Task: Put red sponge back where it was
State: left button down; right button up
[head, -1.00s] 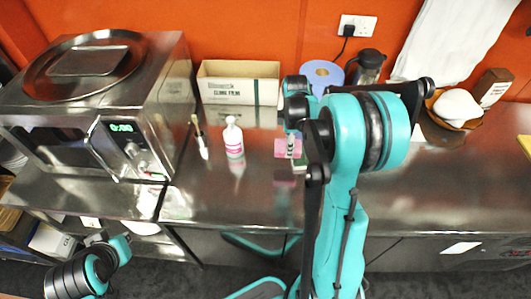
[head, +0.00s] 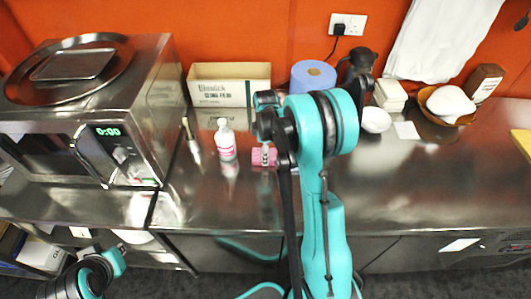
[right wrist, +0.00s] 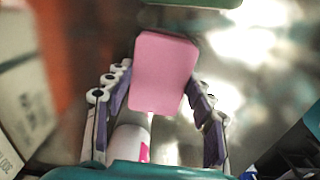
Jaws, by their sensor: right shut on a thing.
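The sponge (head: 264,156) looks pink and is small in the head view, just right of the pink-and-white bottle. It shows large in the right wrist view (right wrist: 165,73), between the two fingers. My right gripper (right wrist: 157,100) is shut on it. In the head view my right arm hides part of this gripper. Whether the sponge touches the counter is unclear. Part of my left arm shows at the lower left of the head view, but its gripper is not in sight.
The bottle (head: 225,140) stands close left of the sponge, with a brush-like tool (head: 192,140) beyond it. A film box (head: 230,88), blue roll (head: 313,76), dark jug (head: 360,70) and white bowl (head: 376,120) stand behind. The steel counter's front (head: 210,205) is clear.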

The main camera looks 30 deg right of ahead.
jog(key=shift+f, duration=0.2)
jog(key=o, duration=1)
jog(key=shift+r, duration=0.2)
notch_tip(320, 180, up, 12)
jog(key=p, duration=0.3)
jog(key=s+a+r+m+t, duration=0.3)
jog(key=s+a+r+m, duration=0.2)
jog(key=s+a+r, duration=0.35)
jog(key=s+a+m+t, duration=0.1)
jog(key=s+a+m, duration=0.1)
jog(key=s, duration=0.1)
jog(key=s+a+f+m+t, duration=0.1)
jog(key=s+a+m, duration=0.1)
jog(key=s+a, duration=0.1)
jog(key=s+a+m+t, duration=0.2)
jog(key=s, duration=0.2)
jog(key=shift+s+a+f+m, duration=0.1)
jog(key=shift+a+f+m, duration=0.05)
jog(key=shift+f+m, duration=0.15)
